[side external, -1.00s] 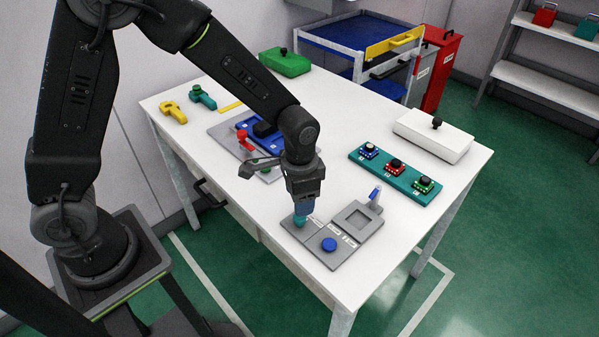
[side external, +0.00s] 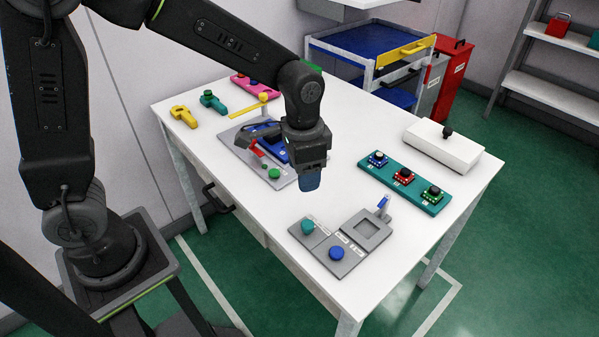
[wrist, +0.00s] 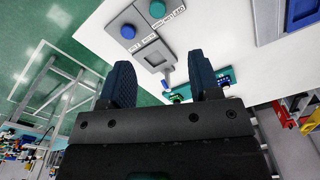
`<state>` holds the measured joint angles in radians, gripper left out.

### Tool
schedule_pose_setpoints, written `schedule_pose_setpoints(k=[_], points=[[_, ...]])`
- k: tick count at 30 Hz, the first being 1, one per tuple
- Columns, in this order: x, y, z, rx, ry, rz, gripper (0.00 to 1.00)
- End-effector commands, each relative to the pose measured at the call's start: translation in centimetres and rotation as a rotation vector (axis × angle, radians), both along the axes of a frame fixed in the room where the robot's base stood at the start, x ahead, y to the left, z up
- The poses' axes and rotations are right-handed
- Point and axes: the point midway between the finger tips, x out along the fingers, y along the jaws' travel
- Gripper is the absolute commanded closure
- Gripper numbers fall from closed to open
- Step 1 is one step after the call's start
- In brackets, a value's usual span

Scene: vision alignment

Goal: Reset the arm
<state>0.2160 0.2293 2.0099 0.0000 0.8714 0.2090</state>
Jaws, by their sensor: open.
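My gripper (side external: 311,182) hangs above the middle of the white table, pointing down and clear of the surface. In the wrist view my gripper (wrist: 163,78) has its two blue fingers spread apart with nothing between them. A grey button panel at the front of the table carries a teal button (side external: 307,227) and a blue button (side external: 336,253). In the wrist view the blue button (wrist: 128,32) and teal button (wrist: 157,9) lie beyond the fingertips, untouched. A grey square fixture (side external: 347,225) with a blue-tipped switch (side external: 383,204) adjoins the panel.
A teal strip (side external: 418,190) with several camera-like modules and a white box (side external: 443,147) stand on the right. A grey board with a blue block and a red lever (side external: 256,147) is behind my gripper. Yellow (side external: 184,116) and teal (side external: 212,101) parts lie at back left.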

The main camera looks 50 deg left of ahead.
Motion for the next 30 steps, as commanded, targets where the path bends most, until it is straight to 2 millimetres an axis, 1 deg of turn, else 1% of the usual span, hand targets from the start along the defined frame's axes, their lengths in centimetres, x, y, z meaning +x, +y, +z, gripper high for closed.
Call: schedule_pose_setpoints(k=[1, 5, 6, 9, 12, 15, 18, 21, 25, 30], points=[[-0.5, 0.6, 1.5, -0.007, -0.03, 0.023, 0.43], [-2.9, 2.5, 5.2, -0.026, -0.115, 0.101, 0.43], [-3.9, 3.1, 6.2, -0.032, -0.142, 0.127, 0.43], [-6.3, 4.5, 8.4, -0.048, -0.21, 0.192, 0.43], [-8.8, 5.7, 10.0, -0.064, -0.279, 0.256, 0.43], [-11.2, 6.6, 10.9, -0.079, -0.342, 0.315, 0.43], [-13.1, 7.3, 11.4, -0.09, -0.394, 0.361, 0.43], [-14.3, 7.7, 11.5, -0.099, -0.429, 0.395, 0.43], [-15.1, 7.9, 11.5, -0.104, -0.451, 0.414, 0.43], [-15.2, 7.9, 11.5, -0.105, -0.453, 0.418, 0.43]])
